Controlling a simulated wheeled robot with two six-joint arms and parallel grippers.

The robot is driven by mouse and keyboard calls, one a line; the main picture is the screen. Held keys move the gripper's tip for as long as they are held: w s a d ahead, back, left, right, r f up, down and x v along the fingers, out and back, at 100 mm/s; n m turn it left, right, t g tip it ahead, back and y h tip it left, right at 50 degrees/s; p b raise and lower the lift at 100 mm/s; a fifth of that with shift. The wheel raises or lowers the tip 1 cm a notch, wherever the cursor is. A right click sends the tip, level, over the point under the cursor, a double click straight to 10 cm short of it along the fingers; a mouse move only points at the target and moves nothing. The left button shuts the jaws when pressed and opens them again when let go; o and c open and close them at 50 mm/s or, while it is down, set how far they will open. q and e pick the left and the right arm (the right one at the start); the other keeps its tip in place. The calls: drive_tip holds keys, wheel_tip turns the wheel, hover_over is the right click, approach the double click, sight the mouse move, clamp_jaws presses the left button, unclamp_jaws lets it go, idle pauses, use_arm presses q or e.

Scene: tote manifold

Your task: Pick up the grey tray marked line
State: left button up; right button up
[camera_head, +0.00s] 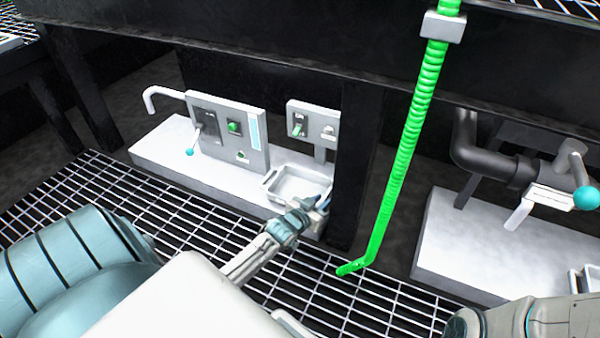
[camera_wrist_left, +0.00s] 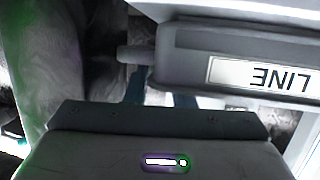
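The grey tray (camera_head: 298,184) sits on the light plinth, below a small switch panel, in the head view. In the left wrist view the tray (camera_wrist_left: 190,60) fills the upper right; its white label reads LINE upside down, and a stubby grey handle juts from its left side. My left gripper (camera_head: 322,200) is at the tray's right front corner. In the left wrist view its two bluish fingers (camera_wrist_left: 160,92) show apart, just below the handle, with no clear grip on it. The tips are partly hidden. My right gripper is out of view; only part of that arm shows.
A control panel (camera_head: 228,132) with a lever stands left of the tray on the plinth (camera_head: 160,150). A black post (camera_head: 352,165) rises right of the gripper. A green hose (camera_head: 400,165) hangs beyond it. A second plinth (camera_head: 460,245) carries a pipe and valve. Grating covers the floor.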

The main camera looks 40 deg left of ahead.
use_arm(q)
clamp_jaws()
drive_tip(key=shift+s+r, duration=0.1)
